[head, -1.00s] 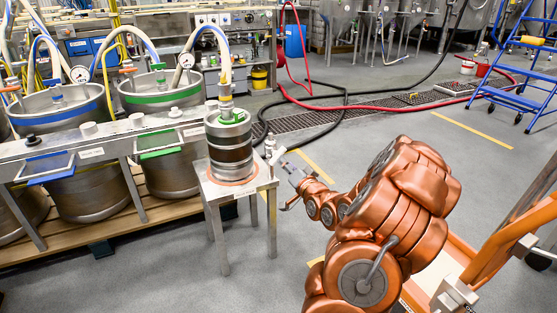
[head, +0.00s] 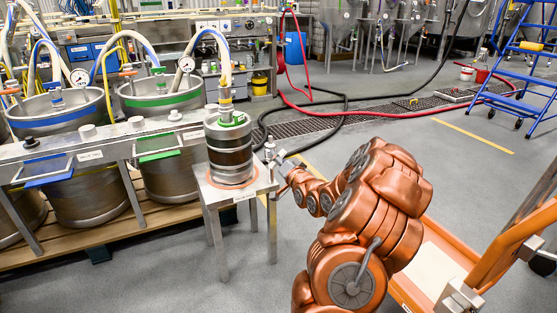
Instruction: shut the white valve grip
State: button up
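A small pale metallic valve fitting (head: 270,149) stands upright at the right corner of the small steel stand, beside the small keg (head: 230,150). It is too small to make out a separate white grip or its turn. My gripper (head: 275,172) is at the stand's right edge, just below and right of the fitting. Its fingers look spread, with nothing visible between them. Whether a finger touches the fitting cannot be told.
The steel stand (head: 212,192) carries the keg, with a hose from its top. A rail (head: 110,138) with white and dark knobs runs left before larger kegs (head: 165,178). A blue ladder (head: 515,100) is far right. Floor in front of the stand is clear.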

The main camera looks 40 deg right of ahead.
jog(key=shift+c, duration=0.3)
grip_shut()
jog(key=shift+r+m+p, duration=0.15)
jog(key=shift+m+p, duration=0.25)
jog(key=shift+p, duration=0.45)
jog(key=m+p, duration=0.1)
jog(key=p, duration=0.2)
jog(key=shift+r+m, duration=0.1)
jog(key=shift+m, duration=0.2)
jog(key=m+p, duration=0.3)
jog(key=p, duration=0.1)
jog(key=shift+d+f+m+p, duration=0.1)
jog(key=shift+f+m+p, duration=0.1)
jog(key=shift+m+p, duration=0.55)
jog(key=shift+f+m+p, duration=0.15)
jog(key=shift+m+p, duration=0.3)
jog(key=shift+m, duration=0.6)
jog(key=shift+o, duration=0.3)
grip_release()
